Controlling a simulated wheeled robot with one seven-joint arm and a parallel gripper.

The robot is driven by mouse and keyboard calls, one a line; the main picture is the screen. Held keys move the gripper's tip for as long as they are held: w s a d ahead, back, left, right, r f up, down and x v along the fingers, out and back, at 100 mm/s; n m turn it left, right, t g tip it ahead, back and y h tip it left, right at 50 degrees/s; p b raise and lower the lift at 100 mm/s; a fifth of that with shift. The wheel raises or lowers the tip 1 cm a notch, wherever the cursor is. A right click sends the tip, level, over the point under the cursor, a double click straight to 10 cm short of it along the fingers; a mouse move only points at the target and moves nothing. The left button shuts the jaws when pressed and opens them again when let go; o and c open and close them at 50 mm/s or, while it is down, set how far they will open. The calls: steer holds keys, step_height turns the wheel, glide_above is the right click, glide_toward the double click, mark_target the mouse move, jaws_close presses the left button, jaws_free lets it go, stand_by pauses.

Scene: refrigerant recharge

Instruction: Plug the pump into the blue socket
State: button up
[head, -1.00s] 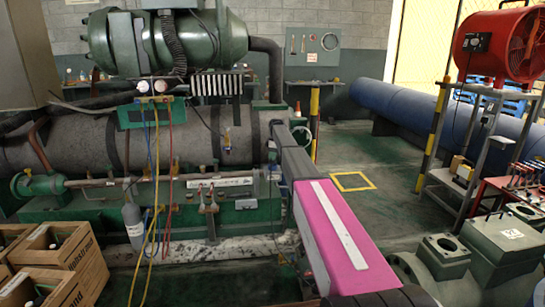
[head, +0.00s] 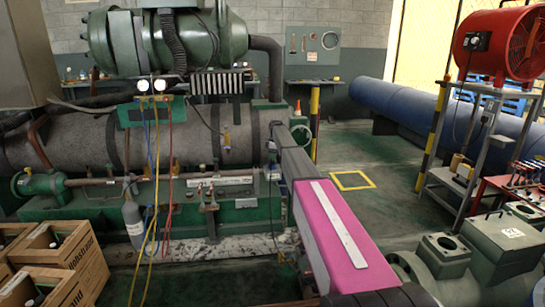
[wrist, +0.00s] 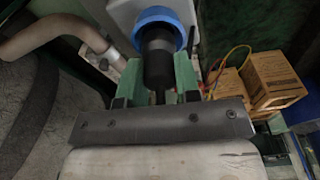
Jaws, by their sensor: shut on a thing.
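The blue socket (wrist: 164,14) shows as a blue ring on a light grey housing at the top of the wrist view. A black plug (wrist: 158,62) lies in line with it, with its far end at or inside the ring. I cannot tell how deep it sits. My gripper (wrist: 157,88) has green fingers on both sides of the plug and is shut on it. A thin black cable runs back from the plug between the fingers. In the head view my arm hides the socket and plug. I cannot pick out the pump.
A bent copper-coloured pipe (wrist: 45,36) runs close on the left in the wrist view. Wooden crates (wrist: 272,78) stand to the right and also show at the lower left of the head view (head: 85,262). Hoses (head: 157,200) hang from gauges. Open floor (head: 365,155) lies right of my arm.

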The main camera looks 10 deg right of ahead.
steer(key=shift+f, duration=0.95)
steer(key=o, duration=0.9)
steer(key=r, duration=0.6)
steer(key=d+r, duration=0.1)
steer(key=r, duration=0.2)
steer(key=shift+d+r, duration=0.1)
steer(key=shift+r, duration=0.2)
steer(key=shift+s+r, duration=0.15)
steer(key=shift+r, duration=0.15)
steer(key=s+f+m, duration=0.2)
steer(key=s+f, duration=0.3)
steer(key=s, duration=0.4)
steer(key=s+a+f+m, duration=0.1)
steer(key=s+f+m, duration=0.3)
steer(key=s, duration=0.5)
steer(key=s+f+m, duration=0.1)
steer(key=s+f, duration=0.5)
steer(key=s, duration=0.4)
steer(key=s+f+m, duration=0.2)
steer(key=s+m, duration=0.1)
steer(key=s, duration=0.6)
steer(key=s+f+m+h, duration=0.1)
steer(key=s+f+m, duration=0.1)
steer(key=s, duration=0.8)
steer(key=s+f+m, duration=0.3)
steer(key=s, duration=0.7)
steer(key=shift+a+m, duration=0.1)
steer(key=shift+m, duration=0.3)
